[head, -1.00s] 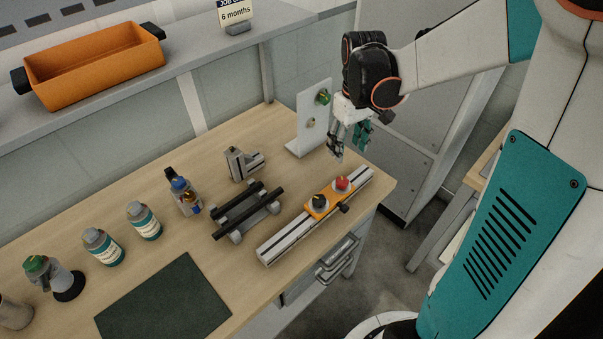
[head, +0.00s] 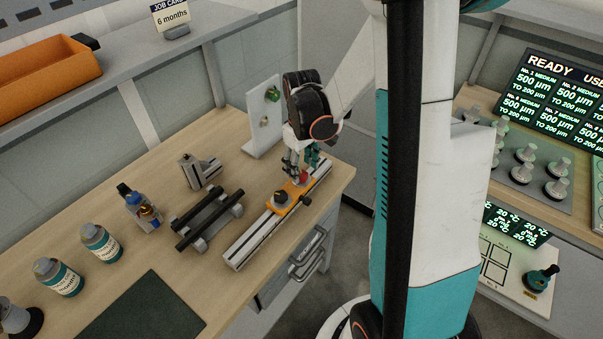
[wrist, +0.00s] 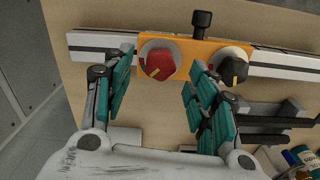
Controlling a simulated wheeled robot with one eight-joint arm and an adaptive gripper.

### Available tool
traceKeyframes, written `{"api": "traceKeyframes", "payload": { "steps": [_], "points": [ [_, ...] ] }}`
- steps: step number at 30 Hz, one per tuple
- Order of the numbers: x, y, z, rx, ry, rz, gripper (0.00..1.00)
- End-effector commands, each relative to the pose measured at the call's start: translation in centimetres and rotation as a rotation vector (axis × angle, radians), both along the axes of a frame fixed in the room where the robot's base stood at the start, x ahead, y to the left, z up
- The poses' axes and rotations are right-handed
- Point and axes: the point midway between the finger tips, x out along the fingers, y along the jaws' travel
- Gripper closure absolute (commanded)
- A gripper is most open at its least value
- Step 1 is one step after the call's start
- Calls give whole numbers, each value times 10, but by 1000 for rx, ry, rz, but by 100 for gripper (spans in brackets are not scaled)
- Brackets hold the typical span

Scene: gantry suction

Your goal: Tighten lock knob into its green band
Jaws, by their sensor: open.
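An orange carriage (head: 297,190) sits on a silver rail (head: 248,238) near the bench's right edge. It bears a red knob (wrist: 158,65) with a yellow pointer line on a grey disc, a black knob (wrist: 232,70) with a yellow mark, and a small black side knob (wrist: 202,20). I cannot tell for certain which is the lock knob, and no green band shows clearly on the carriage. My gripper (head: 302,168) is open, pointing down over the red knob. In the wrist view the red knob appears between the fingertips; contact cannot be told.
A white upright plate (head: 263,125) with a green knob stands behind my gripper. Black bars on a stand (head: 210,220), a metal bracket (head: 200,170) and bottles (head: 100,243) are to the left. A dark mat (head: 145,310) lies at the front.

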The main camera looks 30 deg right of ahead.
Motion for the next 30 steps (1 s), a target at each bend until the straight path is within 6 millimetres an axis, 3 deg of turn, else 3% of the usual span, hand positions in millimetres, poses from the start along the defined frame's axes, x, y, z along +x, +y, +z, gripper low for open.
{"api": "traceKeyframes", "payload": {
  "steps": [6, 16, 22, 30],
  "points": [
    [0, 0, -20, 0, 0, 0, 47],
    [0, 0, -22, 0, 0, 0, 47],
    [0, 0, -22, 0, 0, 0, 90],
    [0, 0, -23, 0, 0, -51, 92]
  ]
}}
